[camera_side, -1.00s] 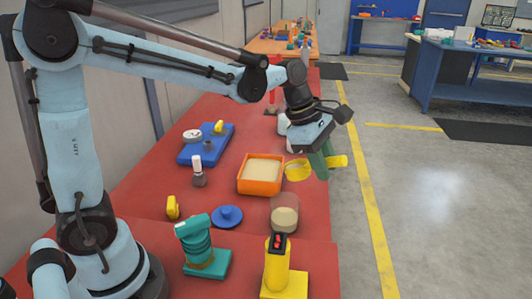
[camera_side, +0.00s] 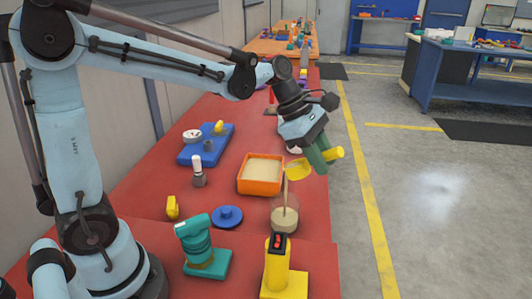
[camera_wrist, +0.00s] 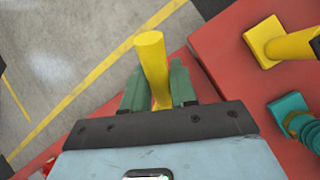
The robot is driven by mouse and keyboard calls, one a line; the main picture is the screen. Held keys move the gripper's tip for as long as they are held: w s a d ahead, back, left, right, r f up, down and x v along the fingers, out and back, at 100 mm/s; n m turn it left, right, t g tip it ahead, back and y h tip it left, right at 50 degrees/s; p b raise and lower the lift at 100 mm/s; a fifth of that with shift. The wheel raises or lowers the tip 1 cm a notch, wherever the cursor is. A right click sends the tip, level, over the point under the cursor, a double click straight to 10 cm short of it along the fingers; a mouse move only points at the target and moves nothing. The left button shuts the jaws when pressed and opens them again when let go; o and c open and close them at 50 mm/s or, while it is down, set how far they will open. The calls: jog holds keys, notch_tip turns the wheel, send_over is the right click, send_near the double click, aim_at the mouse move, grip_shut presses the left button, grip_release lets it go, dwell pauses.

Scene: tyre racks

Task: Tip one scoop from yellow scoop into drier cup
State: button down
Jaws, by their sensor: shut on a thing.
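My gripper (camera_side: 318,154) is shut on the handle of the yellow scoop (camera_side: 297,170). In the wrist view the yellow handle (camera_wrist: 151,60) stands between my green fingers. The scoop's bowl is tilted, and a thin stream of tan material (camera_side: 286,190) falls from it. The stream runs down into the clear cup (camera_side: 285,220) on the red table. Tan material lies in the cup. The scoop is above the cup and apart from it. The scoop's bowl is hidden in the wrist view.
An orange bin (camera_side: 260,187) of tan material stands behind the cup. A blue lid-like disc (camera_side: 227,216) lies to the left. A yellow device (camera_side: 277,265) and a teal device (camera_side: 199,248) stand in front. Open floor (camera_side: 430,220) lies to the right.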

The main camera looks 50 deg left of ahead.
aim_at(304, 161)
jog(key=shift+a+r+h, duration=0.15)
jog(key=shift+r+h, duration=0.1)
jog(key=shift+h, duration=0.05)
jog(key=shift+s+a+r+t+h, duration=0.1)
jog(key=shift+a+r+t+h, duration=0.3)
jog(key=shift+h, duration=0.4)
dwell(0.8)
jog(key=shift+a+r, duration=0.1)
jog(key=shift+a, duration=0.1)
jog(key=shift+a+r+h, duration=0.1)
jog(key=shift+h, duration=0.3)
jog(key=shift+s+a+r+h, duration=0.2)
jog(key=shift+a+r+h, duration=0.1)
jog(key=shift+a+h, duration=0.35)
dwell(0.8)
jog(key=shift+a+n+t, duration=0.1)
jog(key=shift+n+t, duration=0.2)
jog(key=shift+a+r+h, duration=0.1)
jog(key=shift+a+h, duration=0.05)
jog(key=shift+h, duration=0.2)
jog(key=shift+s+a, duration=0.1)
jog(key=shift+a+h, duration=0.2)
jog(key=shift+h, duration=0.2)
